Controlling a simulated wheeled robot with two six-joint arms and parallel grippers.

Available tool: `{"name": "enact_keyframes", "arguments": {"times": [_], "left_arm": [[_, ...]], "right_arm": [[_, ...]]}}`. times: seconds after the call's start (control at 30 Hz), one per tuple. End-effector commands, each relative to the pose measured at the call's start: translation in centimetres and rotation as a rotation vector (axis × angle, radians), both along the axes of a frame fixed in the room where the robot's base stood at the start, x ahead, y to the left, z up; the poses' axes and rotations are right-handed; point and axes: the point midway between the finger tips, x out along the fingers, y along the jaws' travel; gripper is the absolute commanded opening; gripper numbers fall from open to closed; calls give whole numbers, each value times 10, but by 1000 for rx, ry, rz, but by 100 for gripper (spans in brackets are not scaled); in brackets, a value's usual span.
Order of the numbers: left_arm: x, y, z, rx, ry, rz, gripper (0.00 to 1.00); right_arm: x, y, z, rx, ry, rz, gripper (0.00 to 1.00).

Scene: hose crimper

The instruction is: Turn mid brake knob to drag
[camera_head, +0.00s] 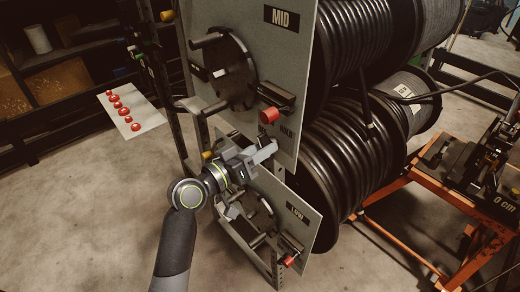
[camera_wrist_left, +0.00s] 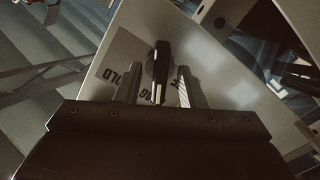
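The grey MID panel (camera_head: 282,50) carries a HOLD label (camera_head: 287,131). My left gripper (camera_head: 264,153) is in front of this panel, just below the HOLD label, and covers what is behind it. In the left wrist view, my two left fingers (camera_wrist_left: 158,90) are open and spread. A dark, narrow knob (camera_wrist_left: 161,62) stands between them, with a visible gap on both sides. A HOLD label (camera_wrist_left: 121,86) lies left of the fingers, and a partly hidden DRAG label (camera_wrist_left: 150,101) is between them. My right gripper is not in view.
A red-capped part (camera_head: 269,116) sticks out above my left gripper, and a dark crank disc (camera_head: 230,70) is to its upper left. The LOW panel (camera_head: 318,220) is below. Black hose reels (camera_head: 350,170) stand behind, with an orange stand (camera_head: 395,228) at right.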

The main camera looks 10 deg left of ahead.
Motion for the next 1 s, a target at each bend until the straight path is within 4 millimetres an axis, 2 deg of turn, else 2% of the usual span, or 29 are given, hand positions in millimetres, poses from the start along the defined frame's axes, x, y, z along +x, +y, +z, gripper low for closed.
{"name": "enact_keyframes", "arguments": {"times": [0.23, 0.37, 0.7, 1.0], "left_arm": [[-1, 1, -1, 1, 2, 0, 35], [-10, 9, -2, 4, 1, 2, 35], [-62, 49, -3, 7, 1, 1, 35], [-99, 76, -3, 7, 3, 1, 35]], "right_arm": [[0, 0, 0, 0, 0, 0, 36], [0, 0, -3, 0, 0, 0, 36], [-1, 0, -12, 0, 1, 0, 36], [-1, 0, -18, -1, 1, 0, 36]]}}
